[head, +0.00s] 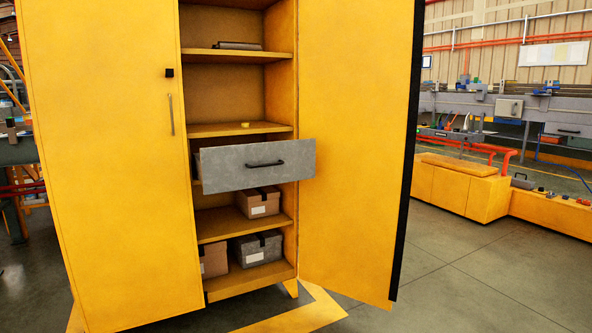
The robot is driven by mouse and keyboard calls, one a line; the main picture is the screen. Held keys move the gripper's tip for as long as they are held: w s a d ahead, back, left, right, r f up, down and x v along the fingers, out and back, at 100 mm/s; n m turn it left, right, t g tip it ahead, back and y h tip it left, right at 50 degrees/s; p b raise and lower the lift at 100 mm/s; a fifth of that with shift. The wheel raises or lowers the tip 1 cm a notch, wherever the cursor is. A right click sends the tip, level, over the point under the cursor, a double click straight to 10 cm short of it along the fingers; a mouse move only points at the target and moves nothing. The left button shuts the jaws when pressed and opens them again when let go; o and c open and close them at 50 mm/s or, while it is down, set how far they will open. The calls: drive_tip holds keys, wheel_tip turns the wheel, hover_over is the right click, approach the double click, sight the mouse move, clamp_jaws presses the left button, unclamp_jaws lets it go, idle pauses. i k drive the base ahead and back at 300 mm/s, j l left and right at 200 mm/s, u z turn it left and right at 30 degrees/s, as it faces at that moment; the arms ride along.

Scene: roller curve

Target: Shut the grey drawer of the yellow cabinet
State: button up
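The yellow cabinet (115,190) stands at the left and centre of the head view. Its grey drawer (225,170) is pulled out, with its front clear of the shelves. A dark bar handle (265,164) is on the drawer front. The right door (352,130) of the cabinet stands open. The left door is a large yellow panel in front of the left part. The drawer front's right end overlaps the open right door in the picture; I cannot tell if they touch. My gripper is not in view.
Boxes (258,203) sit on the lower shelves, and a dark flat object (238,45) lies on the top shelf. Low yellow benches (455,190) and grey workbenches stand at the right. The grey floor (470,285) at the front right is clear.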

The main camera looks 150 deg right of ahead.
sight(224, 168)
drive_tip(key=z, duration=4.9)
